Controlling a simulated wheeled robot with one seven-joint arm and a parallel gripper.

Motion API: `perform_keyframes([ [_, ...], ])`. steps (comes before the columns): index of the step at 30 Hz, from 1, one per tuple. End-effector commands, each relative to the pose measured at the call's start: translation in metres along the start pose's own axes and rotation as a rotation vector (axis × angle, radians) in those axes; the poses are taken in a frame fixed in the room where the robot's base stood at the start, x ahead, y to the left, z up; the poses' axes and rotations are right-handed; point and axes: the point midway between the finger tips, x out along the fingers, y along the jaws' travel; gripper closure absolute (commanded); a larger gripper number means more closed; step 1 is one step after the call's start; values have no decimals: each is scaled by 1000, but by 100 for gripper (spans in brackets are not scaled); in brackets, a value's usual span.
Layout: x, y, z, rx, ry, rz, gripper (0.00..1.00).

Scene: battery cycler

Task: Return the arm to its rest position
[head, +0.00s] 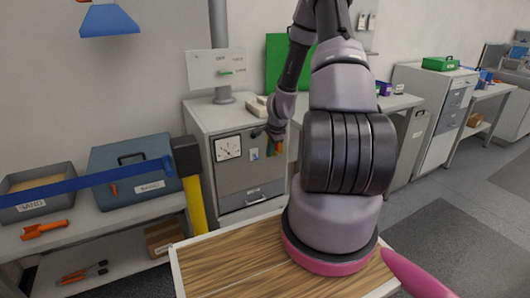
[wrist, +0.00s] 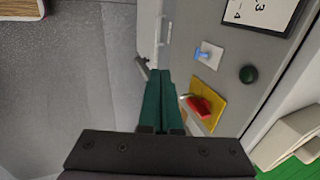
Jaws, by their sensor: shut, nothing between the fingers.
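My arm rises at the middle right of the head view and bends down to my gripper (head: 274,136), which is in front of the grey cabinet (head: 237,182). In the wrist view, the two dark green fingers of my gripper (wrist: 165,76) are together with nothing between them. The cabinet front is close beside them on the right. It carries a red lever on a yellow plate (wrist: 214,100), a blue switch (wrist: 207,55) and a dark round knob (wrist: 248,74). I cannot tell whether the fingers touch the cabinet.
A blue toolbox (head: 131,170) and a sand tray (head: 38,190) stand on the left bench. Grey floor (head: 455,250) lies open at the right.

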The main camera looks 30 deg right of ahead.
Motion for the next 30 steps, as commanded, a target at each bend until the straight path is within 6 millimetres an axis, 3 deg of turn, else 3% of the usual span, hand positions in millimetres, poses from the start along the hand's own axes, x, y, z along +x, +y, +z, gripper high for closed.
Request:
perform_keyframes([
  [7,-10,9,0,0,0,-1,100],
  [23,-15,6,1,-10,1,-4,100],
  [26,-34,-5,6,-55,1,-19,100],
  [30,-88,-30,22,-185,0,-54,100],
])
